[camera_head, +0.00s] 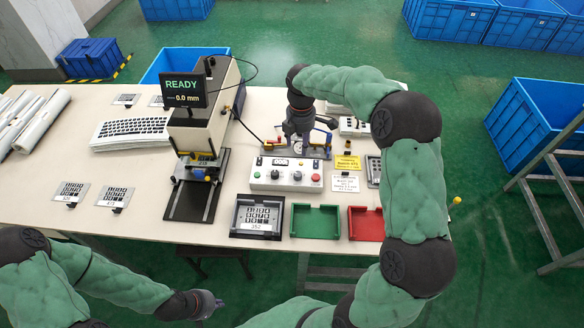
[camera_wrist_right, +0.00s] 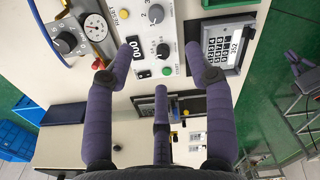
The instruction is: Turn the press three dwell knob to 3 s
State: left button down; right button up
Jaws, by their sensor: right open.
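The white control box (camera_head: 287,174) stands mid-table with a small display, knobs and a red button. The right wrist view shows it turned, with a display reading 000 (camera_wrist_right: 136,49), a grey knob (camera_wrist_right: 156,14) with 2 and 3 printed beside it, and a smaller black knob (camera_wrist_right: 163,50). I cannot tell which press each knob serves. My right gripper (camera_head: 298,132) hangs over the back of the box; its spread, empty fingers show in the wrist view (camera_wrist_right: 160,64). My left gripper (camera_head: 208,304) is low, in front of the table, apart from everything; its fingers are too small to read.
A press (camera_head: 197,125) with a READY screen stands left of the box. A dark tray with a keypad film (camera_head: 258,217), a green tray (camera_head: 315,222) and a red tray (camera_head: 366,224) line the front edge. A gauge (camera_wrist_right: 94,27) sits behind the box.

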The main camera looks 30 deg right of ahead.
jog(key=f+b, duration=0.2)
jog(key=b, duration=0.5)
send_near(298, 174)
notch_tip(298, 174, down, 9)
jog(key=shift+f+b, duration=0.15)
jog(key=shift+b, duration=1.1)
grip_shut()
